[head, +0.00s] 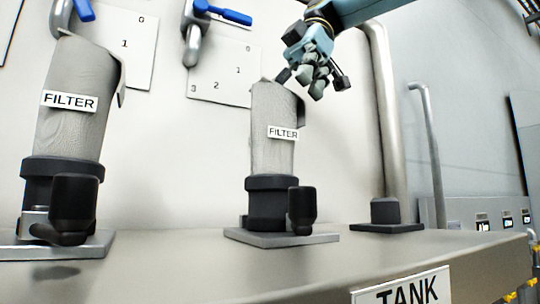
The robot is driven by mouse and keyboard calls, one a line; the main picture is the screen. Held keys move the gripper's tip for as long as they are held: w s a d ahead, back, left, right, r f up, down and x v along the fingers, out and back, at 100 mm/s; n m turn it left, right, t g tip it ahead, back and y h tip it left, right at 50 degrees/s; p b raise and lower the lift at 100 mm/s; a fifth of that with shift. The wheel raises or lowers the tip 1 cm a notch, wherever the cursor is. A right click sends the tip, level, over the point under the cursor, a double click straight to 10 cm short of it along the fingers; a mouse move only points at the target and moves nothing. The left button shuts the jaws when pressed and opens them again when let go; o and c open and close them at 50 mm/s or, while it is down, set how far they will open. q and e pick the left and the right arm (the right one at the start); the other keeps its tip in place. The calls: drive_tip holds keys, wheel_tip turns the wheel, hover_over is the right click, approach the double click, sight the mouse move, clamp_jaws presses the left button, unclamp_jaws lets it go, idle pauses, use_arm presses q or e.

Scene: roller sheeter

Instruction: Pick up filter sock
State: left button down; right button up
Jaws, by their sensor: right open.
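Two grey mesh filter socks stand upright, each labelled FILTER. The left filter sock (72,125) and the middle filter sock (271,152) each sit in a dark collar on a flat plate. My right gripper (312,88) is at the upper middle, beside and just right of the top of the middle sock. Its fingers are open and point downward. One finger overlaps or lies close to the sock's top edge; I cannot tell whether it touches. My left gripper is not in view.
The collars (272,200) have black clamp knobs (301,205). A low dark fitting (385,210) sits to the right. Metal pipes with blue handles (222,12) hang above the socks. A vertical pipe (384,120) stands behind my right gripper. The tank top (180,265) is otherwise mostly clear.

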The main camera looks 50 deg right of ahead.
sight(274, 118)
drive_tip(key=p+x, duration=0.1)
drive_tip(key=x, duration=0.3)
drive_tip(key=shift+w+f+p, duration=0.15)
drive_tip(key=shift+f+p, duration=0.2)
drive_tip(key=shift+p, duration=0.05)
drive_tip(key=shift+f, duration=0.25)
drive_tip(key=shift+a, duration=0.15)
drive_tip(key=shift+c, duration=0.4)
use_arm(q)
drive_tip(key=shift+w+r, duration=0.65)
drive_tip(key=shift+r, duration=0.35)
use_arm(e)
drive_tip(key=c, duration=1.4)
